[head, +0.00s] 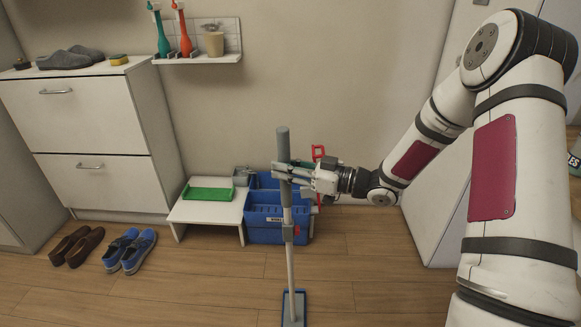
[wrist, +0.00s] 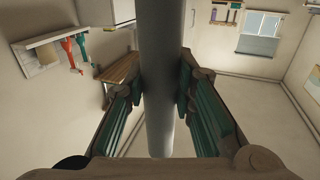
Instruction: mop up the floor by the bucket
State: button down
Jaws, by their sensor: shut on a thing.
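My gripper (head: 290,173) is shut on the grey upper handle of the mop (head: 283,145). The mop stands close to upright, and its flat blue-edged head (head: 293,307) is at the floor in front of the bucket. In the wrist view the mop's grey pole (wrist: 161,75) runs between the two green-padded fingers (wrist: 161,95). The blue bucket (head: 268,232) stands on the floor just behind the mop, which hides part of it. The floor (head: 225,285) is wood planks; I cannot make out a spill on it.
A low white stool (head: 205,211) with a green tray (head: 208,194) stands left of the bucket. Brown shoes (head: 77,245) and blue shoes (head: 129,249) lie left of it, before a white cabinet (head: 95,140). A wall shelf (head: 198,58) hangs above. Floor at front left is clear.

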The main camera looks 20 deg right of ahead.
jog(key=shift+w+a, duration=0.15)
jog(key=shift+a, duration=0.45)
jog(key=shift+w+a, duration=0.15)
jog(key=shift+a, duration=0.4)
jog(key=shift+d+f, duration=0.1)
jog(key=shift+s+d+p, duration=0.25)
jog(key=shift+s+d, duration=0.05)
jog(key=shift+d, duration=0.65)
jog(key=shift+s+d+p, duration=0.3)
jog(key=shift+d, duration=0.6)
jog(key=shift+s+d+p, duration=0.25)
jog(key=shift+s+d, duration=0.05)
jog(key=shift+d, duration=0.65)
jog(key=shift+a, duration=0.1)
jog(key=shift+w+a, duration=0.3)
jog(key=shift+a, duration=0.65)
jog(key=shift+w+a, duration=0.3)
jog(key=shift+a, duration=0.6)
jog(key=shift+w+a, duration=0.3)
jog(key=shift+a, duration=0.65)
jog(key=shift+d, duration=0.15)
